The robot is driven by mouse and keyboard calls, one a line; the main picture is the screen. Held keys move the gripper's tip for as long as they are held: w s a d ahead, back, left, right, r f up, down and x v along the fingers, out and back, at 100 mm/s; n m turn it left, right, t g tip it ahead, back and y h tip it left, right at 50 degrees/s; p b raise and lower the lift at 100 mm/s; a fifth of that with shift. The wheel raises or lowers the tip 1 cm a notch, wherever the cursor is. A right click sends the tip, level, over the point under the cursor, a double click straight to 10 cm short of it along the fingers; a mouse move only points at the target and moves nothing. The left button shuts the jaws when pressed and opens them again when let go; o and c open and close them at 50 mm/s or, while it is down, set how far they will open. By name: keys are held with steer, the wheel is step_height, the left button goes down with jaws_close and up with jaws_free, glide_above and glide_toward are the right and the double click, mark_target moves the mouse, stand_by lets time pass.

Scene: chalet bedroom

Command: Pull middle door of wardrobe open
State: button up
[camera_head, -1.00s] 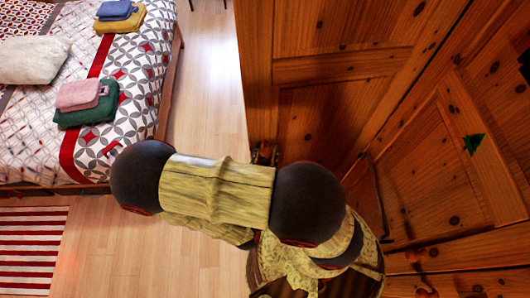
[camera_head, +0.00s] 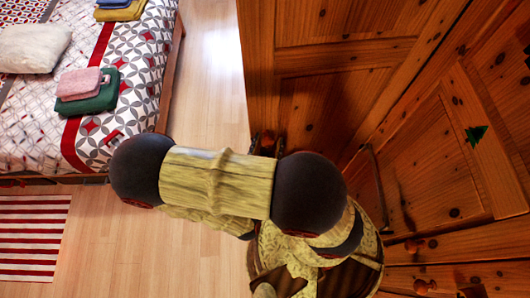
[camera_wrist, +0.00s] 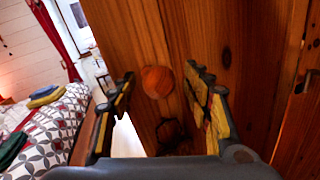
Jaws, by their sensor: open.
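The wooden wardrobe (camera_head: 420,170) fills the right of the head view. A panelled door (camera_head: 330,115) stands out at an angle from its front; I take it for the middle door. Its round wooden knob (camera_head: 266,138) is near the outer edge. The knob (camera_wrist: 157,84) shows clearly in the wrist view. My gripper (camera_wrist: 160,75) is open, with one finger on each side of the knob in the picture. Whether the fingers touch the knob or door cannot be told. In the head view, my arm hides most of my gripper (camera_head: 267,148).
A bed (camera_head: 128,90) with folded towels (camera_head: 88,90) and a pillow (camera_head: 35,47) stands on the left. A striped rug (camera_head: 35,240) lies below it. Clear wooden floor (camera_head: 210,75) runs between bed and door.

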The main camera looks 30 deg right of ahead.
steer(key=v, duration=0.7)
stand_by(0.3)
stand_by(0.5)
steer(key=d+r+m+g+y+b, duration=0.1)
steer(key=r+m+g+y, duration=0.3)
steer(key=r+m, duration=0.7)
steer(key=d+r+m+g+y+b, duration=0.2)
steer(key=r+m+g+y+b, duration=0.2)
steer(key=r+m+y, duration=0.3)
step_height(320, 180, up, 6)
steer(key=m, duration=0.7)
steer(key=shift+f+m+y, duration=0.25)
steer(key=shift+m+y, duration=0.05)
